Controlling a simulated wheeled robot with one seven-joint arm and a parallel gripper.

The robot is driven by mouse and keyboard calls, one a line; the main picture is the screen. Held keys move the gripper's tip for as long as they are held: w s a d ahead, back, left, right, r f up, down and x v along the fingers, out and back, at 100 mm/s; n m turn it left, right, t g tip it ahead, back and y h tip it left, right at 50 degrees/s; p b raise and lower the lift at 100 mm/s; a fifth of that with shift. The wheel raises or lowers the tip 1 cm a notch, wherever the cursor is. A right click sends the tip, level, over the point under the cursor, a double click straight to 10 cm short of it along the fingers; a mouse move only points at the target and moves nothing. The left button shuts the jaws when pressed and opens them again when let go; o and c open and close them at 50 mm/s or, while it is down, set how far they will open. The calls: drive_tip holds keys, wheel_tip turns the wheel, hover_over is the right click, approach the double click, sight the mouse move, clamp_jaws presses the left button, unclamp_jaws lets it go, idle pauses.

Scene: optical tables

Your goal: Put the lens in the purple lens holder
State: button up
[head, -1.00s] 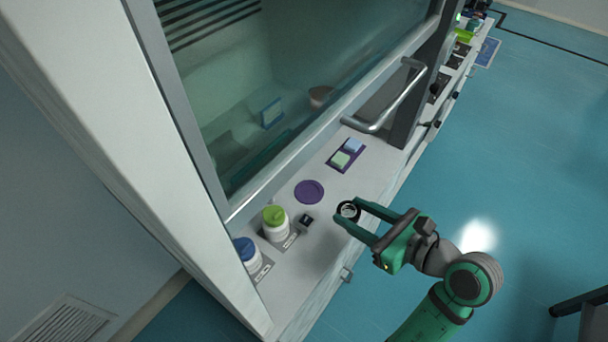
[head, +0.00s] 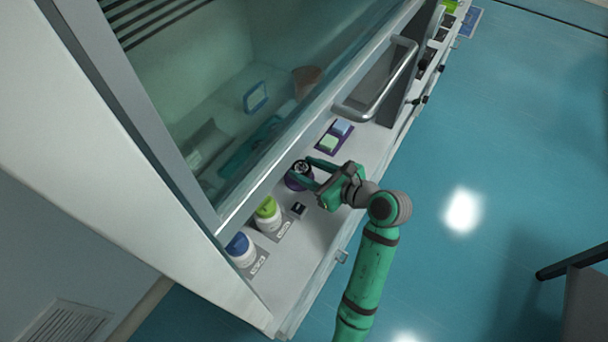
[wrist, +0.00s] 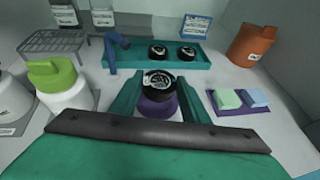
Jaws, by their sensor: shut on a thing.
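My gripper (head: 303,170) is shut on the lens (wrist: 158,84), a black-rimmed ring between its green fingertips. The lens also shows in the head view (head: 300,165).
A green-capped bottle (head: 266,212) and a blue-capped bottle (head: 240,249) stand left of the gripper. A purple mat (wrist: 240,107) with two pale blocks lies to the right. A teal tray (wrist: 120,62) with two black rings sits behind.

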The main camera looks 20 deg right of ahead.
drive_tip(key=shift+w+a+f, duration=0.1)
drive_tip(key=shift+w+f, duration=0.25)
drive_tip(key=shift+f, duration=0.05)
drive_tip(key=shift+w+a+f, duration=0.1)
drive_tip(key=shift+w+f, duration=0.1)
drive_tip(key=shift+f, duration=0.75)
drive_tip(key=shift+w+f, duration=0.15)
drive_tip(key=shift+f, duration=0.8)
drive_tip(key=shift+f, duration=0.15)
drive_tip(key=o, duration=1.1)
drive_tip(key=shift+c, duration=0.2)
drive_tip(key=shift+s+r, duration=0.15)
drive_tip(key=shift+r, duration=0.1)
drive_tip(key=v, duration=1.1)
drive_tip(key=shift+s+d+r, duration=0.1)
drive_tip(key=shift+s+d, duration=0.15)
drive_tip(key=shift+s, duration=0.05)
